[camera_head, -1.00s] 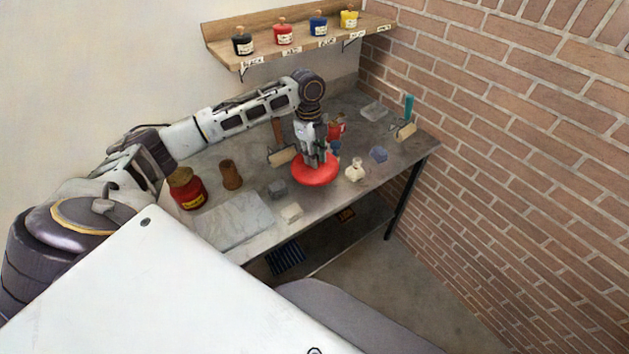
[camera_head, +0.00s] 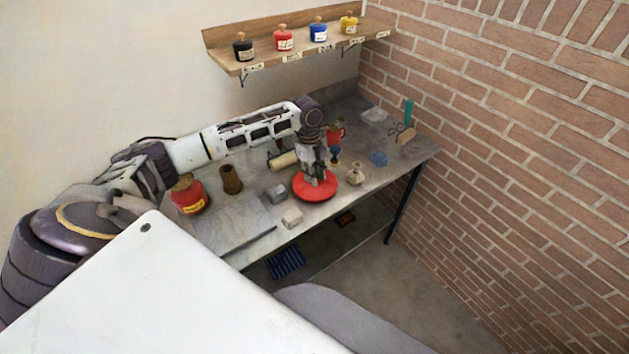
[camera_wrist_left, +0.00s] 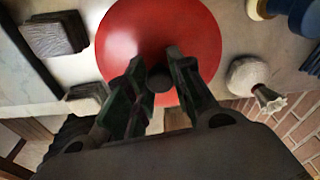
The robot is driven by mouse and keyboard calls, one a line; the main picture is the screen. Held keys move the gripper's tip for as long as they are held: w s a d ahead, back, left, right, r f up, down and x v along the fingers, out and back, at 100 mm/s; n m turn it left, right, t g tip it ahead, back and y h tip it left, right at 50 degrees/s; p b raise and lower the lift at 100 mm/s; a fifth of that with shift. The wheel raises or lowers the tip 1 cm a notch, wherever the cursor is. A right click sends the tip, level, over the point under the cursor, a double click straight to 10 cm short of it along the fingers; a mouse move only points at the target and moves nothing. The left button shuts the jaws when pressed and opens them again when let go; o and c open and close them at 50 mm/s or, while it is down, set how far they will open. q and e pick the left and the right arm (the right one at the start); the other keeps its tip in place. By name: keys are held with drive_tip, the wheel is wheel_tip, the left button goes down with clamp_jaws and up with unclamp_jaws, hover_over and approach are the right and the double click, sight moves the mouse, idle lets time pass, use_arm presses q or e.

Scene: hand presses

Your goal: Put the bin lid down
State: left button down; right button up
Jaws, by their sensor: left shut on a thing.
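The bin lid (camera_head: 303,190) is a round red disc near the front edge of the workbench. It also shows in the left wrist view (camera_wrist_left: 125,35), with a small dark knob (camera_wrist_left: 159,80) on it. My left gripper (camera_head: 318,180) points down over the lid, its fingers shut on the knob. I cannot tell whether the lid's underside touches the bench. My right gripper is not in view.
A grey block (camera_head: 276,193) and a whitish block (camera_head: 292,217) lie left of the lid. A pale, small-necked thing (camera_head: 355,174) stands close on its right. A roller (camera_head: 283,160) lies behind. A brown cylinder (camera_head: 231,179) stands near the can. A brick wall (camera_head: 530,170) bounds the right.

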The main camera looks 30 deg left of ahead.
use_arm(q)
drive_tip(key=shift+f, duration=1.7)
drive_tip(key=shift+f, duration=0.1)
drive_tip(key=c, duration=1.2)
unclamp_jaws()
drive_tip(key=shift+c, duration=0.2)
drive_tip(key=shift+r, duration=0.2)
wheel_tip(320, 180, up, 12)
drive_tip(key=a, duration=0.1)
drive_tip(key=shift+w+a+b, duration=0.15)
drive_tip(key=shift+a+b, duration=0.1)
drive_tip(key=shift+b, duration=0.1)
drive_tip(key=shift+f, duration=0.15)
